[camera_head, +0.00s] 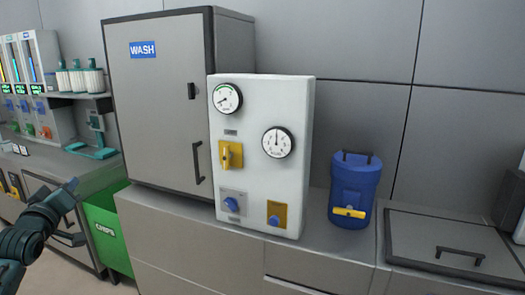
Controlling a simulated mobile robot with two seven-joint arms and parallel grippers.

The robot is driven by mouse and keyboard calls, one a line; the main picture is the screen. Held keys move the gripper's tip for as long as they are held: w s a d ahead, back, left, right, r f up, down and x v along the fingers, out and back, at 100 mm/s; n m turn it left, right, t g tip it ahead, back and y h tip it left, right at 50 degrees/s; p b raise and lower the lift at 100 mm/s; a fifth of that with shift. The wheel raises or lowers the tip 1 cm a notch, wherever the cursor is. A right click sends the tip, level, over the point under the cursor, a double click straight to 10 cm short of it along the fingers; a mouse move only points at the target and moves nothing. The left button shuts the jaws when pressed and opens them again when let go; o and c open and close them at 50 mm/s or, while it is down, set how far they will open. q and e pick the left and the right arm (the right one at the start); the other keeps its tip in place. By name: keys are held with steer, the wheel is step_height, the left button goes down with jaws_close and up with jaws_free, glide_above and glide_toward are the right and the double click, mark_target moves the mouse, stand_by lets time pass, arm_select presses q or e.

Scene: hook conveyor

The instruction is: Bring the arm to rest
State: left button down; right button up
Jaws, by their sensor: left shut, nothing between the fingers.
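My left arm comes in at the lower left edge. Its dark gripper (72,187) is shut and empty, in front of the grey cabinets and to the left of the green bin. It touches nothing that I can make out. My right gripper is not in view.
A green bin (106,236) stands on the floor near my left gripper. A WASH cabinet (155,110), a white gauge panel (262,190) and a blue container (353,185) with a yellow handle stand on the grey counter. A hatch (425,235) with a handle lies at the right. Racks of equipment (30,75) fill the left.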

arm_select(q)
steer(key=s+d+f+m+g+h, duration=0.1)
steer(key=s+d+f+m+g, duration=0.15)
steer(key=s+d+f, duration=0.4)
steer(key=s+d+f+m+g+h, duration=0.1)
steer(key=d+f+m+h, duration=0.2)
steer(key=f, duration=0.7)
steer(key=s+d+f+m+g, duration=0.1)
steer(key=s+d+f+m, duration=0.3)
steer(key=f, duration=0.4)
steer(key=s+d+f+m+g+h, duration=0.1)
steer(key=s+d+f+m+g, duration=0.1)
steer(key=s+d+f, duration=0.3)
steer(key=s+d+f+m+g+h, duration=0.1)
steer(key=s+d+f+m, duration=0.15)
steer(key=s, duration=0.55)
steer(key=s+d+f+m+g+h, duration=0.1)
steer(key=s+d+f+m+g, duration=0.1)
steer(key=s+d+f, duration=0.3)
steer(key=d+r+n+t, duration=0.1)
steer(key=d+r+n, duration=0.1)
steer(key=d+n, duration=0.2)
steer(key=d, duration=0.3)
steer(key=shift+s+d+n, duration=0.3)
steer(key=shift+s+n, duration=0.05)
steer(key=shift+n, duration=0.05)
steer(key=shift+t, duration=0.25)
